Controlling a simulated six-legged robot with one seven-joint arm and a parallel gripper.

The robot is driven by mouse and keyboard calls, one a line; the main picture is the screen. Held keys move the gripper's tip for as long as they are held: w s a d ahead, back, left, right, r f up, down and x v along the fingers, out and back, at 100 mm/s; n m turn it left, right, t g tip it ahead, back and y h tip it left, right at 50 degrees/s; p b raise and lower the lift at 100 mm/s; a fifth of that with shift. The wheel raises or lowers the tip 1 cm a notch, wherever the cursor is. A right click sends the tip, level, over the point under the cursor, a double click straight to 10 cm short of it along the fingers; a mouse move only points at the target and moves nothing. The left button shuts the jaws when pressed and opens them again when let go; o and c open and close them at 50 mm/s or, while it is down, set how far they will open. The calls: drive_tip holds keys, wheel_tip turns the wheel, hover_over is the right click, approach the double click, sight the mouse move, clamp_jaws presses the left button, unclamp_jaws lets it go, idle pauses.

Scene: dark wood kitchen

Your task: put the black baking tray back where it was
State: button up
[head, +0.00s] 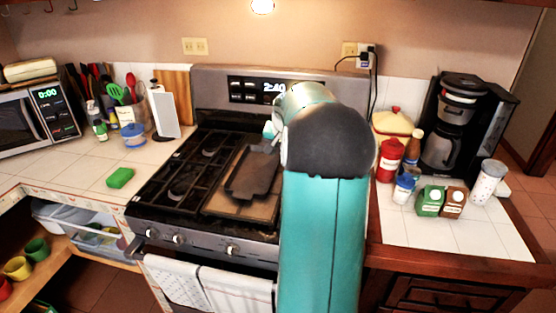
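The black baking tray (252,175) is over the middle of the stove (185,180), above a flat brown board or griddle (225,205). I cannot tell whether it rests on that surface or is held just above it. My gripper (270,137) is at the tray's far right end, close to it or touching it. Most of the gripper is hidden behind my teal arm, so its fingers and their grip cannot be made out. The right part of the stove is also hidden by the arm.
Left counter: a green sponge (120,178), a utensil holder (133,110), a white paper-towel-like block (164,112) and a microwave (40,115). Right counter: a coffee maker (455,130), a red jar (389,160) and small canisters (431,200). Towels (205,283) hang from the oven front. The left burners are clear.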

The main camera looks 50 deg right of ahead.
drive_tip(key=a+r+n, duration=0.3)
drive_tip(key=a+r, duration=0.1)
drive_tip(key=a, duration=0.9)
drive_tip(key=a+r+n, duration=0.3)
drive_tip(key=a+r, duration=0.2)
drive_tip(key=a, duration=0.8)
drive_tip(key=s+a+f+n+y, duration=0.1)
drive_tip(key=s+a+n, duration=0.2)
drive_tip(key=s+a, duration=0.5)
drive_tip(key=s+a+f+n+t+y, duration=0.1)
drive_tip(key=s+a+n, duration=0.3)
drive_tip(key=s+a, duration=0.4)
drive_tip(key=a+f+y, duration=0.1)
drive_tip(key=a, duration=0.4)
drive_tip(key=shift+s+a+f+t, duration=0.15)
drive_tip(key=shift+s+a+t, duration=0.15)
drive_tip(key=shift+s+a, duration=0.1)
